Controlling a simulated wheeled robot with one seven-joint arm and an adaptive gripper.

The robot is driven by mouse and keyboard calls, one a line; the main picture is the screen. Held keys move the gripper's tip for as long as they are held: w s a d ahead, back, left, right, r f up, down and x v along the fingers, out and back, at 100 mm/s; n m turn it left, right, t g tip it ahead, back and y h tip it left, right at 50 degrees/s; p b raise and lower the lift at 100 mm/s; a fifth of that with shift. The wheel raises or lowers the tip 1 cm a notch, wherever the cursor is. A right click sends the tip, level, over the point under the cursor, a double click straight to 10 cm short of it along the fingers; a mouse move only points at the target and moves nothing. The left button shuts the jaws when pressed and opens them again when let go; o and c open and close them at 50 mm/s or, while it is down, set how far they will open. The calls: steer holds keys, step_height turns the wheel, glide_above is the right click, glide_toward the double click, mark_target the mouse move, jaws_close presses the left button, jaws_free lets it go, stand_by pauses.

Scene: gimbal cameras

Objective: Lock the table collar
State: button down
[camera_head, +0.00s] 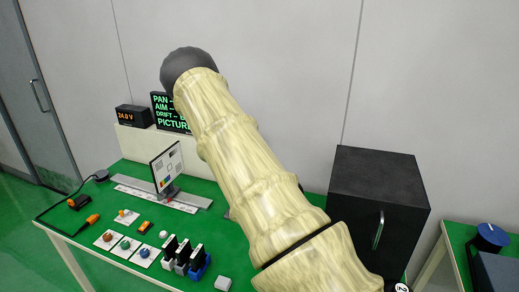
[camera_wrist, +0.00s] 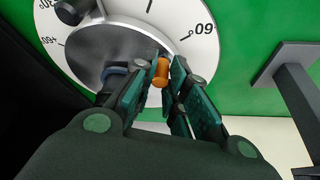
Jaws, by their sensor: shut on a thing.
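The table collar shows in the wrist view as a white dial ring (camera_wrist: 203,14) with degree marks around a grey metal disc (camera_wrist: 105,45). A small orange knob (camera_wrist: 161,72) sits at the disc's lower right edge. My gripper (camera_wrist: 163,75) has its teal-padded fingers on either side of the orange knob and is shut on it. In the head view my arm hides the gripper and the collar.
A dark knob (camera_wrist: 72,10) and a grey bracket (camera_wrist: 285,65) flank the dial. In the head view, a test card (camera_head: 167,165) stands on a rail (camera_head: 135,187), several small parts lie at the front, and a black cabinet (camera_head: 375,195) stands right.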

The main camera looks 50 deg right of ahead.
steer(key=shift+d, duration=0.1)
stand_by(0.4)
steer(key=c, duration=1.4)
jaws_free()
steer(key=shift+w, duration=0.1)
steer(key=v, duration=1.2)
